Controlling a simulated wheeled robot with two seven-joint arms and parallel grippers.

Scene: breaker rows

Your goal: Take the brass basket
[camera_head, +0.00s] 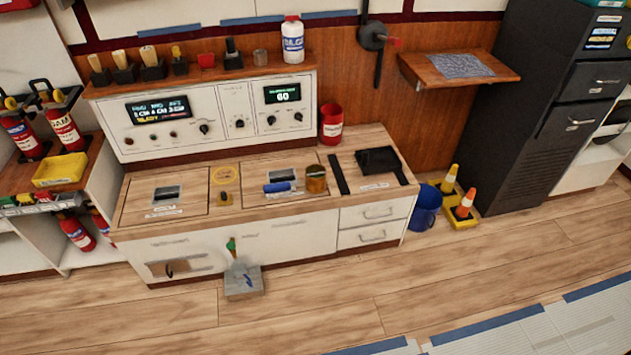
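A small brass-coloured round container (316,180), which looks like the brass basket, stands upright on the wooden counter (240,207). It is right of a blue-handled tool (278,187) lying on the counter, and the two are close together. A black strip (339,174) lies just to its right. Its inside is too small to make out. Neither of my grippers is in view.
A control panel (210,118) rises behind the counter, with a red can (331,124) at its right. A grey block (243,281) with a green-topped handle stands on the floor before the cabinet. A blue bucket (426,208) and cones (465,204) stand right. The front floor is mostly clear.

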